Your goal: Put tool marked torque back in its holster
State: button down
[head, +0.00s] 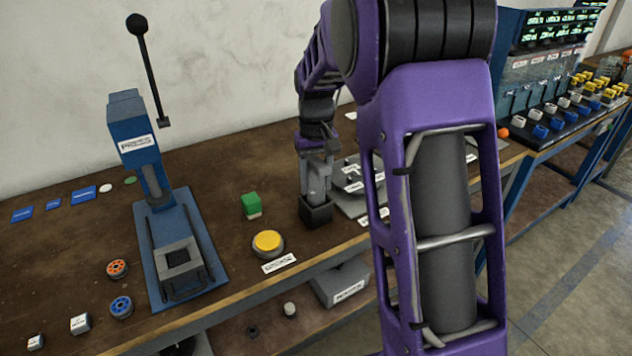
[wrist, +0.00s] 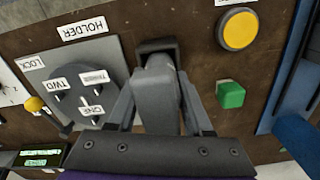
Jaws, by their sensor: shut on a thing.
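My gripper (wrist: 158,92) is shut on a grey tool (wrist: 160,78), one finger on each side of it. In the head view my gripper (head: 316,168) points down over the bench, with the grey tool (head: 318,188) below it. A black square holster (head: 316,213) stands on the bench directly under the tool. In the wrist view the tool's far end meets the opening of the black holster (wrist: 157,44). How deep it sits is hidden. No torque marking on the tool is readable.
A green block (head: 250,204) and a yellow button (head: 268,242) are left of the holster. A grey plate (wrist: 60,62) labelled TWO, THREE and ONE is on the other side, near a HOLDER label (wrist: 84,29). A blue press (head: 160,200) stands further left.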

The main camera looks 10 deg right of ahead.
jog(key=shift+f, duration=0.2)
jog(key=shift+c, duration=1.5)
grip_release()
notch_tip(320, 180, up, 12)
jog(key=shift+r+p, duration=0.25)
jog(key=shift+p, duration=0.75)
